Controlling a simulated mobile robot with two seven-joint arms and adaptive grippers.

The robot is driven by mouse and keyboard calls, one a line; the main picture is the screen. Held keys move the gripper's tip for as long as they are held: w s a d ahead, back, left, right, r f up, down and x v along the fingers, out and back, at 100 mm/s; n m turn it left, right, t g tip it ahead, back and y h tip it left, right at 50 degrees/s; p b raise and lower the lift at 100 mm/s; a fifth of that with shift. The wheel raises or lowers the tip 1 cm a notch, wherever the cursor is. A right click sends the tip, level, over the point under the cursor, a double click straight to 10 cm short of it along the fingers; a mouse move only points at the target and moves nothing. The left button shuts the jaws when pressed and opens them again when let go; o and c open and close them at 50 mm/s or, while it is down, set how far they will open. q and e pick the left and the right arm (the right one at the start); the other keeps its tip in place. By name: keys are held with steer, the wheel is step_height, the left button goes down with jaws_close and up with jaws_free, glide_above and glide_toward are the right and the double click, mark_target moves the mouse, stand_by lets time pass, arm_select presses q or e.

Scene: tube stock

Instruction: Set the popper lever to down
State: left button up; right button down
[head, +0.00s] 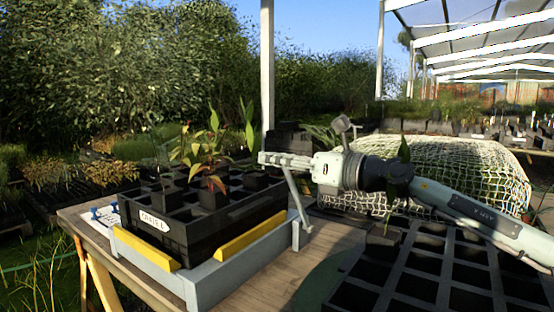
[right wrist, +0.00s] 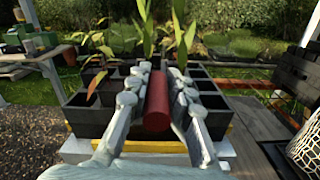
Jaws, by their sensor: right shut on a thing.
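The popper (head: 215,278) is a grey frame with yellow strips on the table, and a black tray (head: 222,229) of square cells sits on it. Its grey lever (head: 294,197) rises from the frame's right end, nearly upright and tilted a little left at the top. My right gripper (head: 284,160) is at the lever's top, above the tray's right edge. In the right wrist view, its fingers (right wrist: 157,95) are shut around the lever's red handle (right wrist: 157,106). The handle is hidden by the fingers in the head view. My left gripper is not in view.
Leafy seedlings (head: 207,160) stand in the tray close to my right gripper. Another black cell tray (head: 408,278) is at the front right. Netting (head: 455,165) covers a stack behind my arm. Bare table (head: 270,285) lies between the popper and that tray.

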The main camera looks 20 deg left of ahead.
arm_select(q)
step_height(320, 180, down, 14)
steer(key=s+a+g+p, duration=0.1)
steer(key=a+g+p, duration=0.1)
steer(key=p, duration=0.4)
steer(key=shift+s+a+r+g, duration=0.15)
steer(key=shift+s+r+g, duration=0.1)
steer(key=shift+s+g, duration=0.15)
arm_select(e)
steer(key=s+a+f+n, duration=0.2)
steer(key=s+f+n, duration=0.3)
steer(key=s+f, duration=0.2)
steer(key=shift+s+a+f+n, duration=0.15)
steer(key=shift+a+f+n, duration=0.15)
steer(key=shift+a+f, duration=0.1)
steer(key=c, duration=1.4)
jaws_free()
steer(key=shift+d, duration=0.1)
steer(key=shift+r, duration=0.2)
step_height(320, 180, up, 10)
steer(key=shift+f, duration=0.1)
